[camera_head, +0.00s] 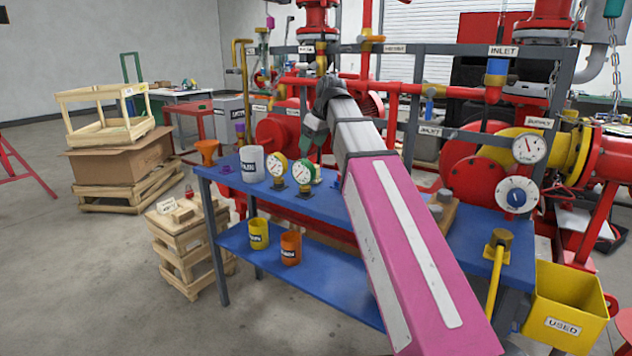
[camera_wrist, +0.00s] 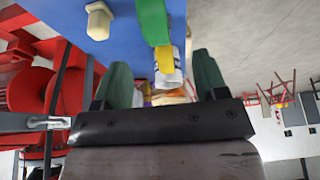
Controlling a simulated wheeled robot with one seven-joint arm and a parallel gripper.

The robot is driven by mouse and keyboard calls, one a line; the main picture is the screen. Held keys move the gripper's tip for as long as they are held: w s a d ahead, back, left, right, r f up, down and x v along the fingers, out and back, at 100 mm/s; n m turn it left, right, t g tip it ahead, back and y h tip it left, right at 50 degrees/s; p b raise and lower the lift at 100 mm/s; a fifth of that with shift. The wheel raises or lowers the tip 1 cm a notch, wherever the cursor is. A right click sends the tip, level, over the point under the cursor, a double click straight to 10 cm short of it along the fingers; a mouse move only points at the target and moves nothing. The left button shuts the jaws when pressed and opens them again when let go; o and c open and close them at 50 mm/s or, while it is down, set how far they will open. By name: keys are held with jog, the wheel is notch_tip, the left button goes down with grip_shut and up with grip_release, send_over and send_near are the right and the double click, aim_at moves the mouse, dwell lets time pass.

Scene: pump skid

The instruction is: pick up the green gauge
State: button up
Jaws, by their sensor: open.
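The green gauge (camera_head: 304,173) stands upright on the blue bench, with a white dial, a green rim and a dark square base. In the wrist view the green gauge (camera_wrist: 152,22) shows edge-on at the top, just beyond the space between the fingers. My gripper (camera_head: 311,135) is above and behind it in the head view, apart from it. In the wrist view my gripper (camera_wrist: 161,60) is open, its two green fingers spread with nothing held.
A yellow gauge (camera_head: 277,167) stands close left of the green one, then a white mug (camera_head: 252,164) and an orange funnel (camera_head: 207,152). The blue bench (camera_head: 335,205) has free room in front of the gauges. Red pipework fills the back.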

aim_at(303, 167)
jog(key=shift+w+d, duration=0.15)
jog(key=shift+w, duration=0.15)
jog(key=shift+w+f, duration=0.1)
jog(key=shift+f, duration=0.1)
jog(key=x, duration=0.5)
jog(key=shift+f, duration=0.1)
jog(key=shift+x, duration=2.6)
jog(key=shift+w, duration=0.1)
jog(key=c, duration=1.1)
